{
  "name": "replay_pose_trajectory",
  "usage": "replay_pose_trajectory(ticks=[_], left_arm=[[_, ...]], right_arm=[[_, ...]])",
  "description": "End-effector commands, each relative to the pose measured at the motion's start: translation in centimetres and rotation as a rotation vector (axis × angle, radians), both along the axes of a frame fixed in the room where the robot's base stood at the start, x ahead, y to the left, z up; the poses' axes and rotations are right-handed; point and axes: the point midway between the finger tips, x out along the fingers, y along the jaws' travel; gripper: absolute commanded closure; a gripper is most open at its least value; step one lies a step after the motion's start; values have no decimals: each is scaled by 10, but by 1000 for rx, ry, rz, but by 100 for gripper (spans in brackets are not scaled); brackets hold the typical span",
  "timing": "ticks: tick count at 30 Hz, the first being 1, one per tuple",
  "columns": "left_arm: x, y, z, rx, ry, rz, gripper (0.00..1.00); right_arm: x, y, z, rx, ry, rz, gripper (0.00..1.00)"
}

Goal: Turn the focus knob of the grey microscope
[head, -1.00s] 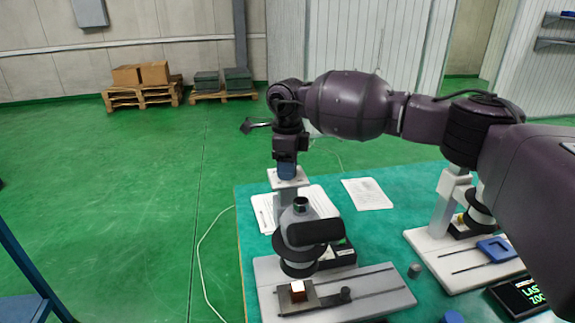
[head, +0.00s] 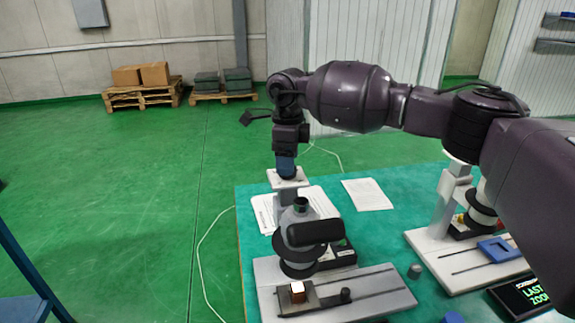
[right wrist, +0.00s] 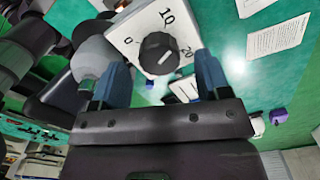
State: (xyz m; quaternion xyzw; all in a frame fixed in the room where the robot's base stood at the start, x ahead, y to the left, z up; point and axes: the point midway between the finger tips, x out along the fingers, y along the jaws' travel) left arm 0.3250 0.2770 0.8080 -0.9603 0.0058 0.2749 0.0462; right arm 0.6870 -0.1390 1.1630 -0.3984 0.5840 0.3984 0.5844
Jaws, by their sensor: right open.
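The grey microscope (head: 301,222) stands on a light grey base at the near left of the teal table. In the head view this plate (head: 288,180) is on top of the microscope's column. My right gripper (right wrist: 160,66) is open, with one blue finger on each side of the knob in the wrist view. I cannot tell whether the fingers reach down around it. My left gripper is not in view.
A small block (head: 297,292) sits on the microscope's stage. A second microscope (head: 483,208) with a blue frame (head: 497,249) on its base stands to the right. A dark display (head: 522,296) lies at the near right. Paper sheets (head: 367,194) lie behind.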

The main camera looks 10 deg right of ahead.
Motion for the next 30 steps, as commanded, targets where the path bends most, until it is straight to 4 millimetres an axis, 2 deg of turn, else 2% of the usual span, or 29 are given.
replay_pose_trajectory(ticks=[6, 13, 19, 30], left_arm=[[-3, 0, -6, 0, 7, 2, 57], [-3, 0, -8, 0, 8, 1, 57], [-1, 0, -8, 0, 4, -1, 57], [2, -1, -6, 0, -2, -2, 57]], right_arm=[[0, 0, 42, 1, -4, 0, 30], [0, 0, 76, 0, -2, 0, 30], [0, 0, 88, 1, -1, 0, 30], [0, 0, 89, 0, -1, 0, 30]])
